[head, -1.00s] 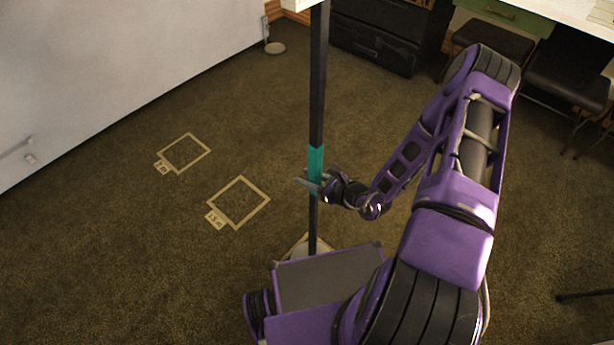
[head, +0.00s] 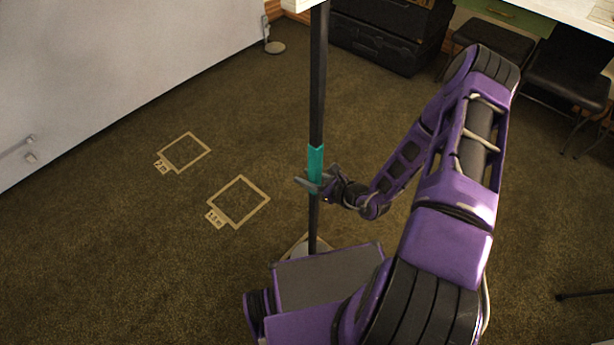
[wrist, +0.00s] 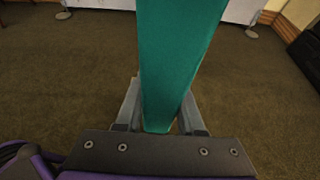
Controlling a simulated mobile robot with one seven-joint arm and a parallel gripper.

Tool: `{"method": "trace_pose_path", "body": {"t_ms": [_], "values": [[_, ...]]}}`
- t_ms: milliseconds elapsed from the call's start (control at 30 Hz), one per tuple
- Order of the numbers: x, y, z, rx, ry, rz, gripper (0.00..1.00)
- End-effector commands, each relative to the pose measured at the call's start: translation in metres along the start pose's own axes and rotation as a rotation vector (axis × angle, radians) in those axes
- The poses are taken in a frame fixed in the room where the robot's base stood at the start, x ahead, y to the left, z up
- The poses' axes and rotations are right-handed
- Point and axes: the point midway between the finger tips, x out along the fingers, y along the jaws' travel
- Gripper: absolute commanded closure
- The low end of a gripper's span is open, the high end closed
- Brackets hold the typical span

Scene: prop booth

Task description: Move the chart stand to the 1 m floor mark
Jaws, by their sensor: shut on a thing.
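The chart stand is a tall dark pole (head: 318,80) with a teal band (head: 315,160) partway up. It looks upright, and its top runs out of the head view. My gripper (head: 316,183) is shut on the teal band, low on it. In the wrist view the band (wrist: 175,55) rises between the two grey fingers. The stand's pale foot (head: 303,249) is mostly hidden behind my body, with a bit of tan outline beside it; I cannot read a label there. Two taped floor marks show to the left: a 1.5 m mark (head: 255,214) and a 2 m mark (head: 197,162).
A white wall panel (head: 110,60) runs along the left, with a small round foot (head: 275,47) at its far end. Black cases (head: 385,40), a dark chair (head: 570,80) and a table (head: 590,12) stand at the back. The carpet around the two left marks is clear.

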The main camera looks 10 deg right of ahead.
Motion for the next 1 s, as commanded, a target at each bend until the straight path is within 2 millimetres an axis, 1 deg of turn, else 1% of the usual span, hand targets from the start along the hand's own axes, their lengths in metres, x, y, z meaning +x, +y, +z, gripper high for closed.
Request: {"method": "trace_pose_path", "body": {"t_ms": [1000], "values": [[0.007,0.0,-0.014,-0.002,-0.006,0.0,1.0]]}}
